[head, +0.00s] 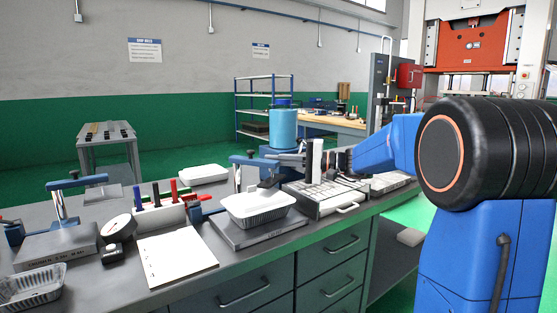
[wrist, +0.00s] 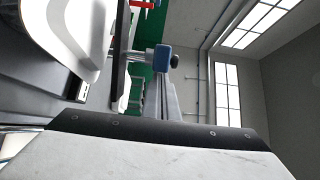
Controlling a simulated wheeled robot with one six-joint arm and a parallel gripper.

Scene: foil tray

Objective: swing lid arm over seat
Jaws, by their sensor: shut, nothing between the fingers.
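A foil tray with a white top (head: 258,204) sits on the grey seat block (head: 241,233) on the bench. A blue lid arm (head: 243,159) stands on a post at the tray's back left, its bar reaching right above the tray. In the wrist view, the shut finger (wrist: 150,150) fills the bottom, the white tray top (wrist: 65,35) is at upper left, and a blue arm end (wrist: 163,58) shows near the middle.
A second fixture with a blue post (head: 64,208) and an open foil tray (head: 30,288) stand at left. A pen holder (head: 165,213), a gauge (head: 119,228) and a paper sheet (head: 176,258) lie between.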

